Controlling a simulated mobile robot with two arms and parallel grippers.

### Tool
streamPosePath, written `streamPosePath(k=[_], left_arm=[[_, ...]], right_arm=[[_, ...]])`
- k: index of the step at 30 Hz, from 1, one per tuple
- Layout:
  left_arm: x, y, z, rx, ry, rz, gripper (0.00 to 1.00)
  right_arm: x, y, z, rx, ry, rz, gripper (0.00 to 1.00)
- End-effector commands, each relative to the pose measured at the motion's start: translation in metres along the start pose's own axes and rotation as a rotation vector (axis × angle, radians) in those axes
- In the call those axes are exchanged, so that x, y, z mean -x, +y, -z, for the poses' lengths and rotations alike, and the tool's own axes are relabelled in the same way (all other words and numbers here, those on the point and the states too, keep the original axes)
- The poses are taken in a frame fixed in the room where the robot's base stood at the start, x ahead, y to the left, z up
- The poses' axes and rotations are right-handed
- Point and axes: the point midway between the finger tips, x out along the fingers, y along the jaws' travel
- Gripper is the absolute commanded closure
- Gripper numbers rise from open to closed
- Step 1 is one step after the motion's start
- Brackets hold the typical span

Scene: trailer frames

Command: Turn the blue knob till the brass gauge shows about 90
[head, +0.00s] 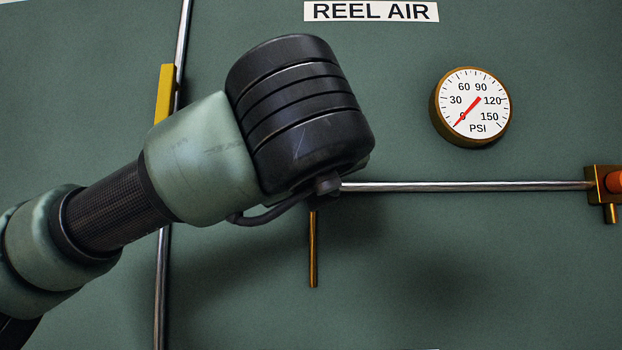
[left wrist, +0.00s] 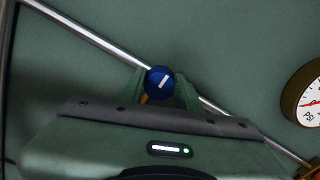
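The blue knob (left wrist: 160,82) with a white pointer mark shows in the left wrist view, between the two green fingers of my left gripper (left wrist: 161,86). The fingers flank it closely, one on each side; whether they press on it I cannot tell. The white mark slants up to the right. In the head view the black wrist of my left arm hides the knob and the fingers. The brass gauge (head: 491,125) hangs right of the arm; its red needle points to the lower left, at about 0 PSI. Its edge also shows in the left wrist view (left wrist: 291,98). My right gripper is not in view.
A horizontal steel pipe (head: 460,187) runs to a brass fitting (head: 597,186) with an orange part at the right edge. A thin brass pipe (head: 313,250) drops below my wrist. A vertical pipe (head: 160,290) with a yellow piece (head: 164,95) stands left. A "REEL AIR" label (head: 371,11) is above.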

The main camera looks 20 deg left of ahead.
Motion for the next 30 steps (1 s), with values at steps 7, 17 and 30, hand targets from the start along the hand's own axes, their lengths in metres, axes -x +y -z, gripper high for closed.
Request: streamPosePath(k=[7,17,30], left_arm=[[0.000,0.000,0.001,-0.015,0.001,0.000,1.00],[0.000,0.001,0.004,-0.182,0.000,0.000,1.00],[0.000,-0.001,0.003,-0.590,-0.001,-0.001,1.00]], right_arm=[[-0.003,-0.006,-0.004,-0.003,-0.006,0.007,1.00],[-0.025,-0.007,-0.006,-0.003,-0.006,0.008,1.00],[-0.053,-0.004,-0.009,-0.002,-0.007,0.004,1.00]])
